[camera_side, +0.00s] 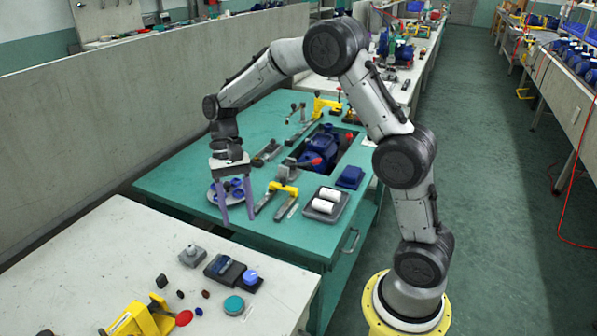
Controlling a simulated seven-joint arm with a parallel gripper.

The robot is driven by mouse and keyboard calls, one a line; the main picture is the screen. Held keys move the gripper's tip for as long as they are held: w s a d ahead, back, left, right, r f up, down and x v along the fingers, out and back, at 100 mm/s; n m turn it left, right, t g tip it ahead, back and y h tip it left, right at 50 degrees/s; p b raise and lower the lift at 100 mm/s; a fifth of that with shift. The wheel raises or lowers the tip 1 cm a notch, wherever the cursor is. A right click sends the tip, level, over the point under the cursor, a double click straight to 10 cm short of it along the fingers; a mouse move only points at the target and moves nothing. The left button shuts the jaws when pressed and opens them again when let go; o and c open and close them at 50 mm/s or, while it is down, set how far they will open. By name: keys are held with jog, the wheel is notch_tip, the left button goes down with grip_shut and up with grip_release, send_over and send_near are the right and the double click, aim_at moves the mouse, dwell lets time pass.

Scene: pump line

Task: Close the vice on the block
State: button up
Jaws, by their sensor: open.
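My gripper (237,220) points down near the left front of the green table, with its two purple fingers apart and nothing between them. It hangs in front of a round grey tray (214,197) holding blue round parts, and partly hides it. I cannot tell for sure which thing is the vice. A grey metal device (289,173) stands right of my gripper, beside a recess with a blue machine (322,150) in it. A dark blue block-like piece (350,177) lies on the table farther right. I see no block clearly held between jaws.
A grey tray (311,215) with white rolls and a yellow-handled tool (284,188) lie right of my gripper. A pale bench (90,250) in front holds a yellow device (140,319), a dark instrument (226,268) and small parts. The green table's left end is clear.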

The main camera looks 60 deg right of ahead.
jog(key=s+a+r+n+t, duration=0.1)
jog(key=s+a+r+t, duration=0.2)
jog(key=r, duration=0.7)
jog(key=s+r+n+t+h, duration=0.1)
jog(key=s+r, duration=0.1)
jog(key=s, duration=0.4)
jog(key=s+d+r+n+t+h, duration=0.1)
jog(key=s+r+n+t, duration=0.1)
jog(key=s, duration=0.4)
jog(key=shift+s+d+r, duration=0.15)
jog(key=shift+d+r, duration=0.1)
jog(key=shift+r, duration=0.2)
jog(key=shift+o, duration=0.2)
